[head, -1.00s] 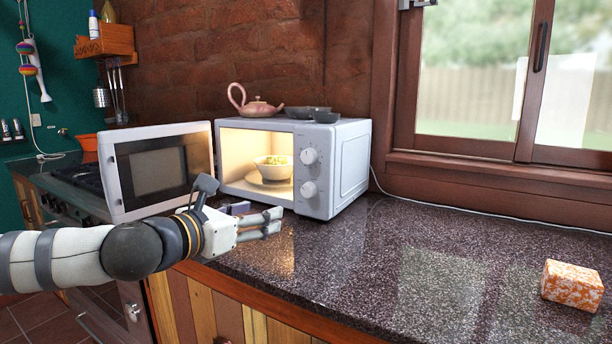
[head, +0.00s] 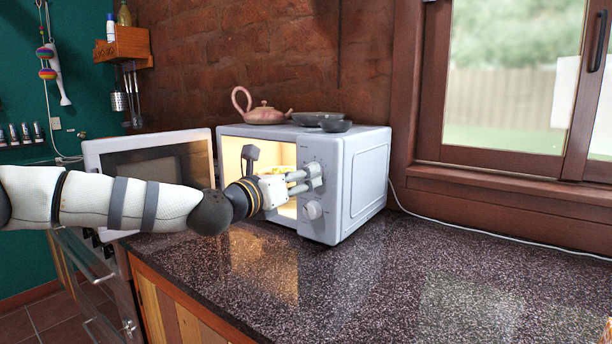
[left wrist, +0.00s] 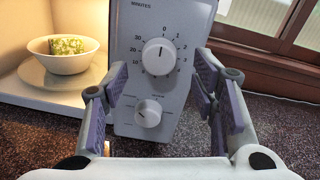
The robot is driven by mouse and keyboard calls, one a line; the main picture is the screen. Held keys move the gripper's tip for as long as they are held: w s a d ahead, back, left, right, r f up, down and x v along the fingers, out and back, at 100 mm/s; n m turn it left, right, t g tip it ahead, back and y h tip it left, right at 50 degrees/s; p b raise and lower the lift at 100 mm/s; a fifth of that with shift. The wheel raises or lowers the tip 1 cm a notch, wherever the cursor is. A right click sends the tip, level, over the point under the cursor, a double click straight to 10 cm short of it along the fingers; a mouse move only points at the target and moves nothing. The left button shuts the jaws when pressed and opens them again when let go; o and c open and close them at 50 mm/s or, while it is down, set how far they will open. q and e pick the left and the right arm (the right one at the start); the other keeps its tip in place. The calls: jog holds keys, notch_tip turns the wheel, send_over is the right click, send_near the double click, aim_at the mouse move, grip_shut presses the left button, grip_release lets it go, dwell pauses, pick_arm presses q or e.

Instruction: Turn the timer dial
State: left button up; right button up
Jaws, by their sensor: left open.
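The white microwave (head: 362,172) stands on the counter with its door (head: 150,165) swung open to the left and its inside lit. The timer dial (left wrist: 158,56) is the upper of two white knobs in the left wrist view, under a minutes scale, with its pointer up near 0. The lower knob (left wrist: 148,113) shows below it and also in the head view (head: 313,210). My left gripper (head: 312,178) is open in front of the control panel at the upper dial's height and hides that dial in the head view. In the left wrist view its fingers (left wrist: 160,95) are spread left and right of the panel, apart from the dial. My right gripper is not in view.
A bowl with food (left wrist: 62,53) sits inside the microwave. A pink teapot (head: 264,114) and dark bowls (head: 318,119) stand on top of it. A window (head: 505,80) is at the right.

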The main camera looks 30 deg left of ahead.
pick_arm(q)
jog(key=w+b, duration=0.1)
jog(key=w, duration=0.2)
jog(key=shift+w+f, duration=0.15)
jog(key=shift+w, duration=0.15)
jog(key=c, duration=1.2)
jog(key=shift+o, duration=0.2)
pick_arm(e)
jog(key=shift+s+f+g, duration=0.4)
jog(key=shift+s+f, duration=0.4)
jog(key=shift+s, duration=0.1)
